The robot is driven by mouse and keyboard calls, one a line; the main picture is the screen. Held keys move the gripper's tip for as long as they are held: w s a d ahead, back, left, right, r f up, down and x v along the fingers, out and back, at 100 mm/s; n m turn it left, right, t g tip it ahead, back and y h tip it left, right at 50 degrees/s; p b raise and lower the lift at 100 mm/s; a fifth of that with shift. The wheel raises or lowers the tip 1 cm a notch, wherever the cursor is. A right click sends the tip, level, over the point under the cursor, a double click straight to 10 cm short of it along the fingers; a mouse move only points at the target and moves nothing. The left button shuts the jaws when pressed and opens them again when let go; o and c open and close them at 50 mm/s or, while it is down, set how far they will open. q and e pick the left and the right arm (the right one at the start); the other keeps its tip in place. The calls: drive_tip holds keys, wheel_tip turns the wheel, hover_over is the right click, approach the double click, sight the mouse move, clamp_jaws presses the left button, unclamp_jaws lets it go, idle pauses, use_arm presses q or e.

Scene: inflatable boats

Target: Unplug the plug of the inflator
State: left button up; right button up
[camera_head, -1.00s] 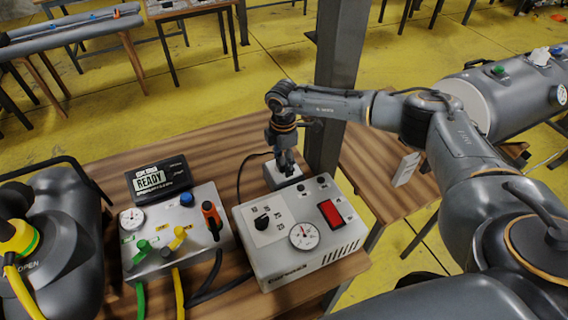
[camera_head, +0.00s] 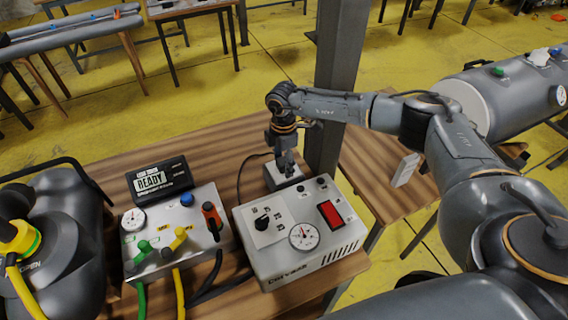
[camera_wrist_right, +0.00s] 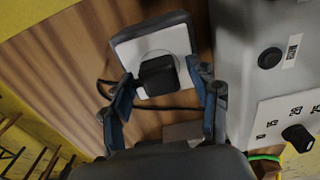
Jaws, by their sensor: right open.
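The black plug (camera_wrist_right: 158,77) sits in a white-faced socket box (camera_wrist_right: 128,45) in the right wrist view. The socket box (camera_head: 271,180) stands on the wooden table behind the grey inflator box (camera_head: 325,248), which has a gauge and a red switch. A dark cable (camera_wrist_right: 165,108) runs close by the plug. My right gripper (camera_head: 285,165) points down over the socket. In the wrist view its open fingers (camera_wrist_right: 163,78) stand on either side of the plug, with gaps visible. In the head view the plug is hidden by the gripper. My left gripper is not in view.
A control panel (camera_head: 160,255) with coloured valves and a display reading READY (camera_head: 159,180) stands left of the inflator. A grey metal post (camera_head: 336,90) rises right behind the socket. A dark unit (camera_head: 60,240) with a yellow fitting is at the far left.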

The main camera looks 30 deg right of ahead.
sight(284, 161)
clamp_jaws()
drive_tip(key=shift+r, duration=0.15)
drive_tip(key=shift+r+p, duration=2.5)
drive_tip(key=shift+r, duration=0.4)
